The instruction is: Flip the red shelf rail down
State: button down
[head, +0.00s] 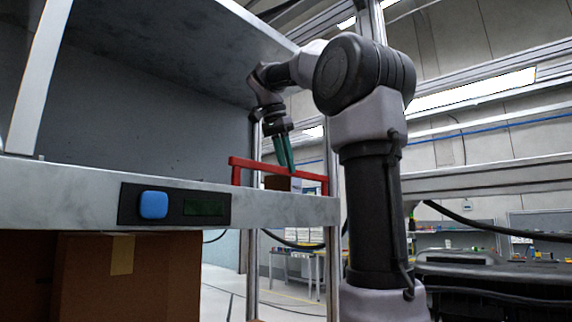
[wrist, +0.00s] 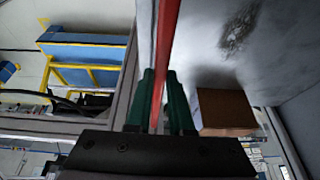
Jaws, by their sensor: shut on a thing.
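The red shelf rail (head: 279,170) stands upright along the right end of the grey shelf (head: 285,209) in the head view. Its long bar is raised above the shelf surface on short end posts. My gripper (head: 291,170) reaches down to the bar from above, its green fingers at the middle of the rail. In the wrist view the red rail (wrist: 169,40) runs between the green fingers of my gripper (wrist: 161,82), which are shut on it. The fingertips partly hide the bar where they hold it.
A small brown box (head: 277,183) sits on the shelf just behind the rail; it also shows beside the fingers in the wrist view (wrist: 224,110). A panel with a blue button (head: 153,205) is on the shelf's front edge. Large cardboard boxes (head: 130,275) stand below.

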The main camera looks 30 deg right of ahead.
jog(key=s+t, duration=0.1)
jog(key=s+t+y, duration=0.1)
jog(key=shift+s+d+m+t, duration=0.2)
jog(key=shift+d+m+t, duration=0.2)
jog(key=s+d+f+m+t+y, duration=0.2)
jog(key=s+f+t, duration=0.4)
jog(key=f+t, duration=0.1)
jog(key=shift+f+t, duration=0.35)
jog(key=shift+t, duration=0.15)
dwell(0.4)
dwell(0.4)
jog(key=c, duration=0.8)
grip_release()
jog(key=shift+w+f, duration=0.1)
jog(key=shift+w, duration=0.05)
